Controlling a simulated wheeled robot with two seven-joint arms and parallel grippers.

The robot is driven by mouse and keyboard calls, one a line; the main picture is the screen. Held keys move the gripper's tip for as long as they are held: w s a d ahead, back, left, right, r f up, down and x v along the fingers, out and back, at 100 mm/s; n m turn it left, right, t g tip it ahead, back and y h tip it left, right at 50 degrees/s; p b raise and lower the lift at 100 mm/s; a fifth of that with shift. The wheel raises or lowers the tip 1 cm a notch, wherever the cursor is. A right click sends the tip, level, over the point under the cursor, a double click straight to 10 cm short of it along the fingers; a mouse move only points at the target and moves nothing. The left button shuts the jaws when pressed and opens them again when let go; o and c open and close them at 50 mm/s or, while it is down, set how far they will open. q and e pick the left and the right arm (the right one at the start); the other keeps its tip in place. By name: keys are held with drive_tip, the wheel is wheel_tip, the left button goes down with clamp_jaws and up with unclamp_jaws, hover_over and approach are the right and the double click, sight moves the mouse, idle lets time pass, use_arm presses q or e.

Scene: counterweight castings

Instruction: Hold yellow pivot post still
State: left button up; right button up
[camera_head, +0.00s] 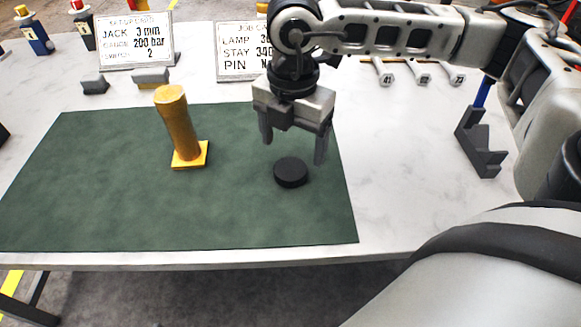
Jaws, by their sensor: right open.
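The yellow pivot post (179,122) stands on a square yellow base (190,155) on the green mat (90,190), left of the picture's middle. It leans slightly to the left as seen here. My right gripper (293,148) points down over the mat's right part, to the right of the post and apart from it. Its two fingers are spread with nothing between them. A black round disc (291,172) lies on the mat just below the fingertips. My left gripper does not show.
Two sign cards (137,40) and (243,50) stand at the back, with small grey blocks (150,77) before the left one. Several numbered wrenches (421,75) lie at the back right. A dark grey bracket (478,143) stands at the right. The mat's front left is clear.

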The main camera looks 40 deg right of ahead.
sight(291, 168)
drive_tip(key=shift+a+f+p, duration=0.2)
drive_tip(key=shift+f+p, duration=0.15)
drive_tip(key=shift+f, duration=2.25)
drive_tip(key=c, duration=1.1)
